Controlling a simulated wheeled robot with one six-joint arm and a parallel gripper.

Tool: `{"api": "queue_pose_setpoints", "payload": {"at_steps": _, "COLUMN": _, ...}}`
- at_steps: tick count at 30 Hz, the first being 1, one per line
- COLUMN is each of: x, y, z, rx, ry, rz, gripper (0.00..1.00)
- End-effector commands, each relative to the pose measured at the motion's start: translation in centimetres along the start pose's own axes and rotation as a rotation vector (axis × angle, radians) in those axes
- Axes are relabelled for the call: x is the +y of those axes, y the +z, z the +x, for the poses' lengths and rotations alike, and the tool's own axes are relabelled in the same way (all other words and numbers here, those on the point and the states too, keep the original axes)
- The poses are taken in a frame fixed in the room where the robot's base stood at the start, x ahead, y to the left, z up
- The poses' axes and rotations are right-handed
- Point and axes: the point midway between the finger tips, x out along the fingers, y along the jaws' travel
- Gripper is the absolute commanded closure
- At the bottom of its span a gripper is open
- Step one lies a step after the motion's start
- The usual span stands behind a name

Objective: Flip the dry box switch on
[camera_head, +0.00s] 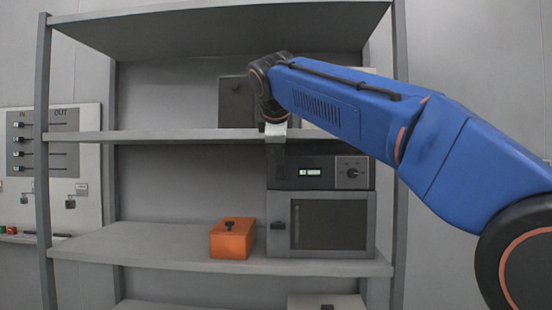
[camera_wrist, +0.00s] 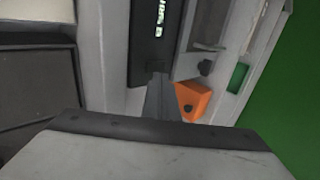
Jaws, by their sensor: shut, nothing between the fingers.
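The dry box (camera_head: 370,225) is a grey and black unit on the middle shelf. It has a windowed door below and a dark control panel with a lit display (camera_head: 310,172) above. A small round knob or switch (camera_head: 352,173) sits on a panel right of the display; its setting is too small to tell. My gripper (camera_head: 277,165) points down in front of the panel's left end, left of the display; contact cannot be told. In the wrist view, my gripper (camera_wrist: 158,72) is shut and empty, with the lit display (camera_wrist: 161,14) beyond its tips. The knob is not clear there.
An orange box (camera_head: 232,240) stands left of the dry box; it also shows in the wrist view (camera_wrist: 196,100). The upper shelf (camera_head: 190,136) runs just above the dry box, close to my arm. A wall panel (camera_head: 88,190) is at far left. The middle shelf's left part is clear.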

Motion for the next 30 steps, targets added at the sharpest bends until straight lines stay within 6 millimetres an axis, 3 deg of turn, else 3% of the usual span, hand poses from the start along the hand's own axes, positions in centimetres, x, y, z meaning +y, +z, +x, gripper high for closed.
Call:
{"api": "queue_pose_setpoints", "payload": {"at_steps": 15, "x": 2.4, "y": -0.2, "z": -7.9, "rx": 0.001, "ry": 0.001, "rz": -0.001, "gripper": 1.0}}
{"api": "queue_pose_setpoints", "payload": {"at_steps": 21, "x": 2.7, "y": -0.1, "z": -9.3, "rx": 0.001, "ry": 0.001, "rz": 0.0, "gripper": 1.0}}
{"api": "queue_pose_setpoints", "payload": {"at_steps": 30, "x": 2.8, "y": -0.1, "z": -9.5, "rx": 0.0, "ry": 0.0, "rz": 0.0, "gripper": 1.0}}
